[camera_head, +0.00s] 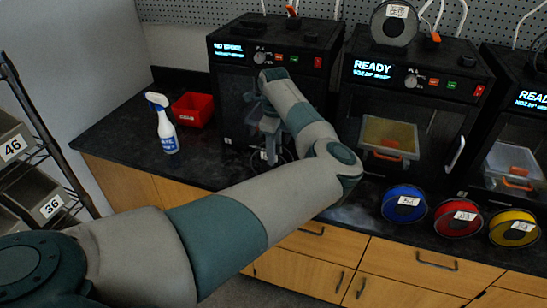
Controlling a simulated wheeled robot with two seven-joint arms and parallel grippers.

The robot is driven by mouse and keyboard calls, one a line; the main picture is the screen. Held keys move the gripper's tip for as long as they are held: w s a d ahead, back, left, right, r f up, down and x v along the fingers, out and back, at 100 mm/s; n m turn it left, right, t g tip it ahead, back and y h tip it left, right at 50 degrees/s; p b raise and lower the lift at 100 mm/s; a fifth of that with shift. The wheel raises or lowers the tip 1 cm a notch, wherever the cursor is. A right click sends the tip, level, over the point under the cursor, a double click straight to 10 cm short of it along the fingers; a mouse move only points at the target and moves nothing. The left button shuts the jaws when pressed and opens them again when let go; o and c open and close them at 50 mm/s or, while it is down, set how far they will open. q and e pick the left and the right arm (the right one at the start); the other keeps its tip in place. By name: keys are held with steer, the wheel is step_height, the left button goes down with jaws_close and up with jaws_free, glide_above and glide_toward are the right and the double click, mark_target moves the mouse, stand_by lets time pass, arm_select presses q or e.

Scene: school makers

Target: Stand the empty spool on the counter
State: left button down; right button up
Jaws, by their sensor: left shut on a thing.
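My left gripper (270,152) points down at the counter's front, before the left printer, and is shut on a dark thing that looks like the empty spool (287,155). The spool is mostly hidden behind my forearm and the fingers; I cannot tell whether it touches the counter (224,165). My right gripper is not in view.
The left printer (228,95) reads NO SPOOL; the printer (455,60) beside it reads READY and has a spool (395,22) on top. Blue (404,203), red (458,216) and yellow (513,227) spools line the right front edge. A spray bottle (164,128) and red bin (193,109) stand left.

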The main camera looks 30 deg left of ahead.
arm_select(q)
steer(key=shift+f, duration=0.15)
steer(key=shift+f+p, duration=1.05)
steer(key=shift+f, duration=0.85)
steer(key=shift+f, duration=0.15)
steer(key=c, duration=1.2)
jaws_free()
